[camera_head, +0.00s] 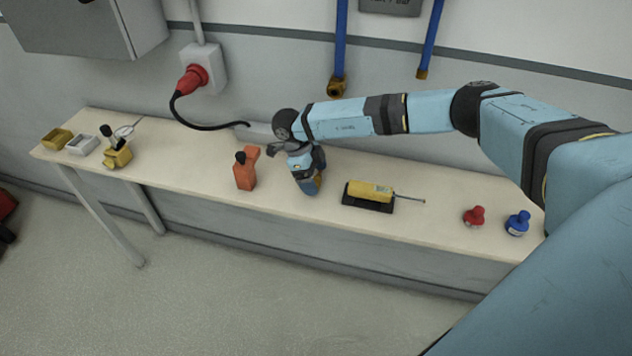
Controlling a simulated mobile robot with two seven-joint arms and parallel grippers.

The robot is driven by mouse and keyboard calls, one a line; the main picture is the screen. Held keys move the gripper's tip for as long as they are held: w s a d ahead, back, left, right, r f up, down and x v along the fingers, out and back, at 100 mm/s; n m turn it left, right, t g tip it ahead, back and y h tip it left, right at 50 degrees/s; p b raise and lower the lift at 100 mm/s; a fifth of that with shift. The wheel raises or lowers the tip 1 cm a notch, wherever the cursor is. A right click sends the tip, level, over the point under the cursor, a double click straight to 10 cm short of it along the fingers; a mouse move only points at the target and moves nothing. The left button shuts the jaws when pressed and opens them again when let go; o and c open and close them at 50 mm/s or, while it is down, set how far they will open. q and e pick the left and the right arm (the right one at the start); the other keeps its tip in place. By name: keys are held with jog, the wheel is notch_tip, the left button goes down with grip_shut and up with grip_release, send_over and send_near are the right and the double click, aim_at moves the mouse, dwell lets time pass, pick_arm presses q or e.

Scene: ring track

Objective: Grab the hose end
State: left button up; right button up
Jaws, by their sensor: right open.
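A thin black hose (205,127) hangs from a red connector (193,79) on the wall and curves to the right. Its free end (246,124) is just above the back edge of the bench. My right arm reaches in from the right. Its gripper (277,150) is small and dark, open, and lies below and right of the hose end, apart from it in the picture. The depth between them is hard to judge. My left gripper is not in view.
The bench (190,155) carries an orange bottle-like object (245,175), a yellow tool on a black base (369,194), a red knob-like object (474,215) and a blue one (517,224). Two blue pipes (340,40) with brass ends hang on the wall.

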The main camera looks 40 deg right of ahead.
jog(key=shift+s+d+f, duration=0.1)
jog(key=shift+d+f, duration=0.05)
jog(key=shift+f, duration=0.2)
jog(key=c, duration=1)
jog(key=shift+r, duration=0.15)
